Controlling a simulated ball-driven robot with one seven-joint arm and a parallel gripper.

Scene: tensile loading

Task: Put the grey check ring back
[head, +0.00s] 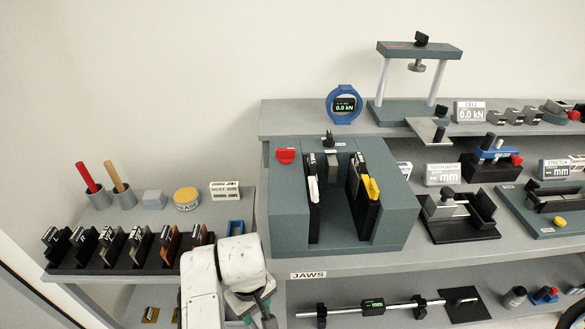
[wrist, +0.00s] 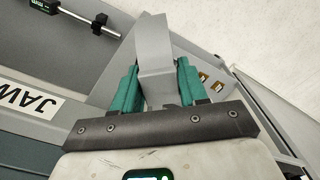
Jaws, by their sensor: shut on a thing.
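My gripper (wrist: 157,78) is shut on a smooth grey piece (wrist: 154,45) between its two teal fingers in the wrist view. I take this piece to be the grey check ring, though no ring opening shows from this angle. In the head view my gripper (head: 258,306) is at the bottom edge, in front of the left bench and left of the JAWS label. There the held piece is hardly visible, partly hidden by my wrist. A blue ring with a display (head: 344,118) stands upright on the back shelf.
A large grey-green jaw fixture (head: 290,232) stands on the main bench. A lower shelf holds a bar with a display (head: 373,307).

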